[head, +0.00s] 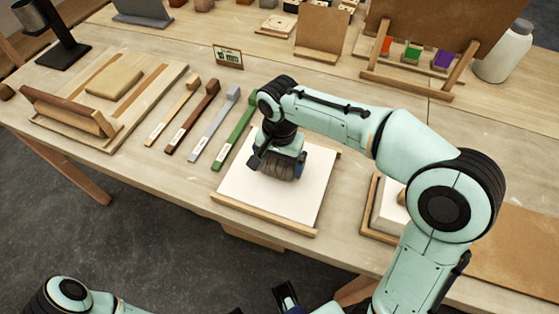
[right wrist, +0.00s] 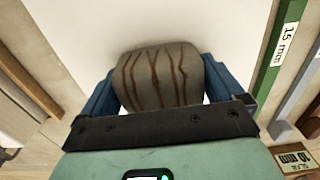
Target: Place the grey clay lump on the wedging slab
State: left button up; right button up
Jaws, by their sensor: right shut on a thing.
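The grey clay lump (right wrist: 160,78), rounded with brown streaks, sits between the blue fingers of my right gripper (right wrist: 158,88), which is shut on it. In the head view the right gripper (head: 277,168) points down over the white wedging slab (head: 297,200), near its upper left part. The slab has a wooden strip along its front edge and also fills the top of the right wrist view (right wrist: 150,25). I cannot tell whether the lump touches the slab. My left gripper (head: 261,305) shows only its fingertips at the bottom edge, apart, with nothing seen between them.
Several labelled strips, including a green one (head: 234,137), lie left of the slab. A wooden board with a beige slab (head: 115,82) is further left. A framed white block (head: 388,208) is to the right, partly behind my arm. A small sign (head: 228,57) stands behind.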

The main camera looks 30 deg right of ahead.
jog(key=o, duration=1.1)
jog(key=shift+f, duration=0.15)
notch_tip(320, 180, up, 12)
jog(key=p, duration=0.2)
jog(key=shift+r+p, duration=0.2)
jog(key=shift+p, duration=0.1)
